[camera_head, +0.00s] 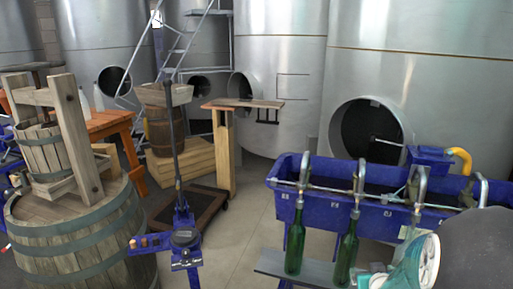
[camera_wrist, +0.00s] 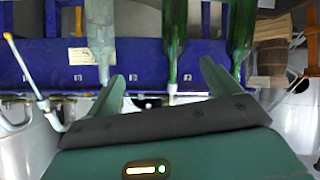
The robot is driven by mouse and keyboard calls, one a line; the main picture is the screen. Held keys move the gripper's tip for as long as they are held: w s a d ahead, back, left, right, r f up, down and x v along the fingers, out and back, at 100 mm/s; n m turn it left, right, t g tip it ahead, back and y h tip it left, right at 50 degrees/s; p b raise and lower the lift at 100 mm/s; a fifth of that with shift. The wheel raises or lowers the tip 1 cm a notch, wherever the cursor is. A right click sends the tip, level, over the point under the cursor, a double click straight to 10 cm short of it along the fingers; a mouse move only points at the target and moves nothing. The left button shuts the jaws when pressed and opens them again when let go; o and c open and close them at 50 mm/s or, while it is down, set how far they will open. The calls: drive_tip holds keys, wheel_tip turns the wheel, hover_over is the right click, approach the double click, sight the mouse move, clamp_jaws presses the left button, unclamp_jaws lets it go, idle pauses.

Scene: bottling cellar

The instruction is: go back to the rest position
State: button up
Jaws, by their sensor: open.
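My gripper (camera_wrist: 162,80) is open in the wrist view, its two green fingers spread apart with nothing held between them. That view looks upside down. Two green bottles (camera_wrist: 172,45) and a pale clear bottle (camera_wrist: 100,38) show beyond the fingers, at the blue filling trough (camera_wrist: 140,62). In the head view two green bottles (camera_head: 295,243) stand upright under the spouts of the blue trough (camera_head: 334,212). The teal parts at the lower right there are mine; the fingertips cannot be made out in that view.
A grey ledge (camera_head: 272,265) lies under the bottles. A wooden barrel (camera_head: 75,235) with a press stands left. A blue device with a tall lever (camera_head: 182,240) stands at the lower middle. Steel tanks (camera_head: 420,70) fill the back. Bare floor (camera_head: 240,235) shows between lever device and trough.

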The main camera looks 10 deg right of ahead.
drive_tip(key=a+r+g+y, duration=0.1)
drive_tip(key=a+r, duration=0.6)
drive_tip(key=a, duration=0.2)
drive_tip(key=s+a+r+n+g+y, duration=0.1)
drive_tip(key=s+a+r+g+y, duration=0.1)
drive_tip(key=s+a+r, duration=0.2)
drive_tip(key=s+a+r+n+g+y, duration=0.1)
drive_tip(key=s+a+r, duration=0.4)
drive_tip(key=s+a, duration=0.5)
drive_tip(key=a+y, duration=0.1)
drive_tip(key=a, duration=0.4)
drive_tip(key=shift+s+r+n+g, duration=0.15)
drive_tip(key=shift+s+n+g, duration=0.05)
drive_tip(key=shift+n+g, duration=0.2)
drive_tip(key=shift+d, duration=0.15)
